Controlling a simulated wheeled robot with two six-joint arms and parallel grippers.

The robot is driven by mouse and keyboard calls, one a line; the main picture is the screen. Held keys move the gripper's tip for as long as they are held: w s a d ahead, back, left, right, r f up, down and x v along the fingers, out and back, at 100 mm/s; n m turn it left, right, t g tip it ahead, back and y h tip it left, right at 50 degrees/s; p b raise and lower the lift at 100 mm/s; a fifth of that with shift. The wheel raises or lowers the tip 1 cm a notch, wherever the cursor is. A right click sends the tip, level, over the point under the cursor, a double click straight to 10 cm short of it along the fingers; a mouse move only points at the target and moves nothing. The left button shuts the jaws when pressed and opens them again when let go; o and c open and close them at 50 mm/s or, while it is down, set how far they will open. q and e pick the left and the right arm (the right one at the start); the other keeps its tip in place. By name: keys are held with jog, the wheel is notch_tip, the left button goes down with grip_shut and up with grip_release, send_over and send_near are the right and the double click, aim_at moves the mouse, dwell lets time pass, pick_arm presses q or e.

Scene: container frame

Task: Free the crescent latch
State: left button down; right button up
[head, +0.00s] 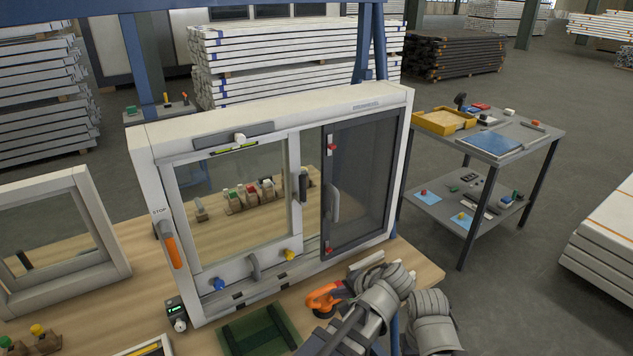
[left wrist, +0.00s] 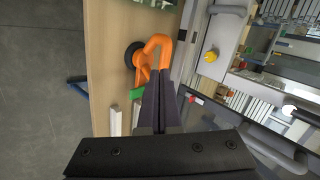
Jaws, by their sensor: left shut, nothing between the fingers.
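A white window unit (head: 160,140) stands on the wooden bench. A dark latch-like fitting (head: 303,186), probably the crescent latch, sits on the upright between the glazed left sash and the dark-framed right panel (head: 365,165). Its exact setting is too small to tell. My left arm reaches in at the bottom centre of the head view, low in front of the unit and apart from the latch. In the left wrist view my left gripper (left wrist: 160,80) is shut and empty, its tips overlapping an orange handled tool (left wrist: 155,48); contact is unclear. My right gripper is not in view.
The orange tool (head: 323,296) lies on the bench before the unit. A yellow knob (head: 290,255), blue knob (head: 218,285) and grey handle (head: 254,267) project from the lower rail. A green tray (head: 228,336) is at the front. A cart (head: 550,140) stands right.

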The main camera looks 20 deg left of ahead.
pick_arm(q)
jog(key=w+a+r+m+t+y+p, duration=0.1)
jog(key=w+a+r+t+y, duration=0.1)
jog(key=w+r, duration=0.3)
jog(key=w+a+r+m+t+y+p, duration=0.1)
jog(key=w+r+t+y, duration=0.3)
jog(key=r, duration=1)
jog(key=shift+w+a+m+t+y, duration=0.45)
jog(key=shift+w+a+y, duration=0.2)
jog(key=shift+w, duration=0.55)
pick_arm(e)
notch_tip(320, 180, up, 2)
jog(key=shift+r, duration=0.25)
pick_arm(q)
jog(key=shift+r, duration=0.1)
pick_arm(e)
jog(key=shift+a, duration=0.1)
